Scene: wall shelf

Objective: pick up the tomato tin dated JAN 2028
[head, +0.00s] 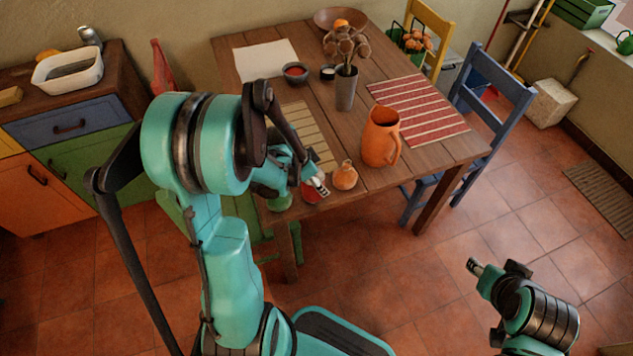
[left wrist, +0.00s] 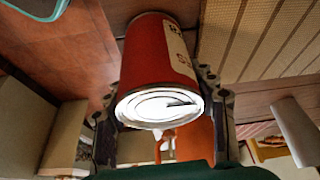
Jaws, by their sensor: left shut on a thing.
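A red tin (left wrist: 155,60) with a cream label patch fills the middle of the left wrist view, its silver lid end towards the camera. Only a few large dark letters show on the label, and I cannot read a date. My left gripper (left wrist: 160,108) has one finger on each side of the tin and is shut on it. In the head view the tin (head: 311,193) is a small red patch at the table's front edge, mostly hidden by my left gripper (head: 315,184). My right gripper (head: 475,267) is over the floor, away from the table; its fingers are too small to judge.
An orange gourd-shaped vase (head: 345,176) stands just right of the left gripper, with an orange jug (head: 381,138) beyond. A slatted mat (head: 306,128), a grey flower vase (head: 346,90) and a striped red mat (head: 418,108) are on the table (head: 445,160). A blue chair (head: 497,95) stands right.

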